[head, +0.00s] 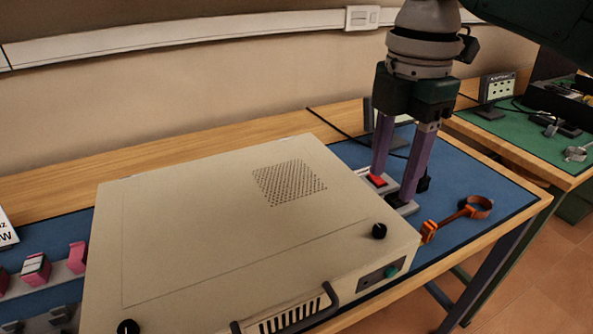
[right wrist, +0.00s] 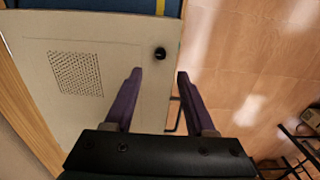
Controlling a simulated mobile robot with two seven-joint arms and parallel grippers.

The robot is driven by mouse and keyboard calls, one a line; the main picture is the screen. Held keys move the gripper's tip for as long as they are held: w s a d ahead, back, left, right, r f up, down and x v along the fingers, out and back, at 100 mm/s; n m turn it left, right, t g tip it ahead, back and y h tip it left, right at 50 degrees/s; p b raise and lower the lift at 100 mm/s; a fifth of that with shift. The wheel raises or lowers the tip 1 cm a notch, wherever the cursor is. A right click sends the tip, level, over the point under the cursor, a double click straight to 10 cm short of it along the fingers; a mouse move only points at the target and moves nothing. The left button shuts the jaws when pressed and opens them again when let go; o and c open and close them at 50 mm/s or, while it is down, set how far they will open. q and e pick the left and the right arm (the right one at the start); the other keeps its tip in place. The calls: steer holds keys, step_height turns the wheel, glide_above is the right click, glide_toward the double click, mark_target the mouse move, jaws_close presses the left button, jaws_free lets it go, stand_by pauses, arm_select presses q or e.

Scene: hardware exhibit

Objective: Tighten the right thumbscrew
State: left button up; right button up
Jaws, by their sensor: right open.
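The right thumbscrew (head: 379,231) is a black knob near the front right corner of the beige case's top (head: 215,235). It also shows in the right wrist view (right wrist: 160,53), ahead of my fingertips and between their lines. Another black thumbscrew (head: 128,327) is at the case's front left. My right gripper (head: 392,190) points down with two purple fingers spread and nothing between them. In the head view it appears beyond the thumbscrew, by the case's right edge, apart from the knob. The right wrist view shows the same open fingers (right wrist: 159,75). My left gripper is not in view.
A black handle (head: 333,299) sticks out at the case's front. An orange ring-ended tool (head: 460,214) lies on the blue mat (head: 500,192) to the right. A small device with a red top (head: 375,180) is beside my right fingers. Pink blocks (head: 36,269) stand at left.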

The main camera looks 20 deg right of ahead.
mark_target(380, 228)
step_height(380, 228, down, 9)
steer(key=shift+s+b, duration=0.1)
steer(key=shift+b, duration=0.6)
jaws_close()
